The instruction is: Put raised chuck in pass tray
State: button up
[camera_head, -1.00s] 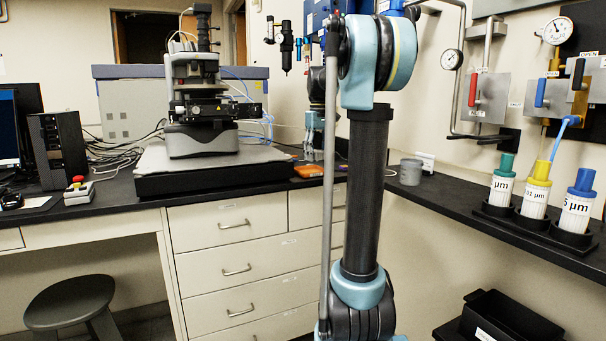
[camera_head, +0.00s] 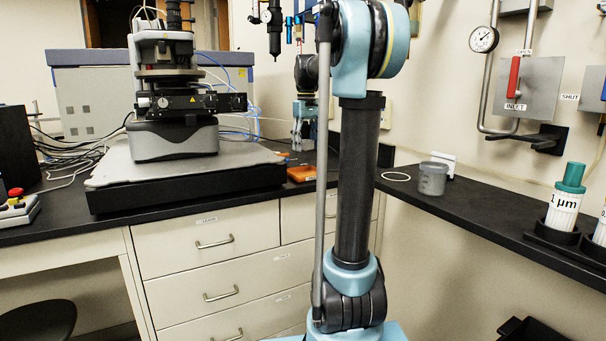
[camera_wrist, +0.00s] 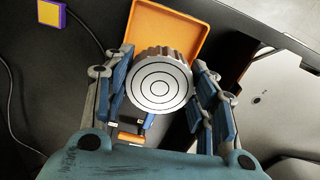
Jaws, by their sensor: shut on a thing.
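A round silver chuck (camera_wrist: 161,82) with dark concentric rings and a ridged rim is between the fingers of my gripper (camera_wrist: 163,92) in the wrist view. The gripper is shut on it. An open orange tray or case (camera_wrist: 178,22) lies behind and below the chuck, which covers much of it. In the head view my gripper (camera_head: 303,138) points down over the back counter, near the orange tray (camera_head: 301,173). I cannot tell which container is the pass tray.
The profiler (camera_head: 175,100) stands on a slab (camera_head: 190,192) left of my arm. A grey cup (camera_head: 432,180) and a white ring (camera_head: 396,177) are on the right counter, beside a rack of bottles (camera_head: 565,205). A purple-and-yellow block (camera_wrist: 52,13) shows in the wrist view.

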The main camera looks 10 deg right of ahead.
jog(key=shift+a+f, duration=0.1)
jog(key=shift+f, duration=4.45)
jog(key=o, duration=1)
jog(key=shift+f, duration=0.1)
notch_tip(320, 180, up, 12)
jog(key=shift+r, duration=0.1)
jog(key=s+f+m, duration=0.1)
jog(key=s+f, duration=0.9)
jog(key=s, duration=0.1)
jog(key=s+f+m+t, duration=0.1)
jog(key=s+f+m, duration=0.1)
jog(key=s+f, duration=0.9)
jog(key=s+f+m+t, duration=0.1)
jog(key=s+f, duration=0.9)
jog(key=s, duration=0.3)
jog(key=shift+a+f+m, duration=0.15)
jog(key=shift+f+m, duration=0.15)
